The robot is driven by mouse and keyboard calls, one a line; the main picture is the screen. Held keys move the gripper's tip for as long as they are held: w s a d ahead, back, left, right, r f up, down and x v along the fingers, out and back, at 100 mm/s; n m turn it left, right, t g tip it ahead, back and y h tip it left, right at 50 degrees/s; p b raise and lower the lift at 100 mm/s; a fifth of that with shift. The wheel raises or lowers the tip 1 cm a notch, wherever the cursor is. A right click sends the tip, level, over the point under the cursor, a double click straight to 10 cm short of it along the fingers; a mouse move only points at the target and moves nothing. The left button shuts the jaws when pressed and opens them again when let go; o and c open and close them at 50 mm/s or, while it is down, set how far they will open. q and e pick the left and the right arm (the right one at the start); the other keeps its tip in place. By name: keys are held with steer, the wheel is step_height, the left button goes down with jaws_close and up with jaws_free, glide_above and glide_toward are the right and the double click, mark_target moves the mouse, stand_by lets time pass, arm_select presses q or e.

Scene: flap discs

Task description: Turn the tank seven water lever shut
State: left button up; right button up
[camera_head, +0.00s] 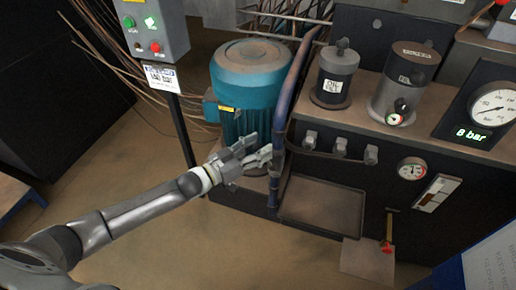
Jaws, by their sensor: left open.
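My left gripper (261,149) is open, with its fingers pointing right toward a blue pipe (289,92). The fingertips are close to the pipe; I cannot tell if they touch it. A small red handle (387,247) hangs from a thin stem on the front of the dark machine at the lower right, well apart from the gripper. I cannot tell if it is the water lever. No tank seven label is readable. Any lever at the pipe beside the fingers is too small or hidden to make out. My right gripper is not in view.
A teal motor (248,85) stands behind the gripper. A control box (150,28) on a post is at upper left. The dark machine carries canisters (337,75), a gauge reading 8 bar (492,108) and a tray (322,206). The floor (230,250) in front is clear.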

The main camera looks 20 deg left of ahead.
arm_select(q)
steer(key=shift+w+d, duration=0.1)
steer(key=shift+w, duration=0.05)
jaws_close()
stand_by(0.4)
steer(key=shift+f, duration=0.1)
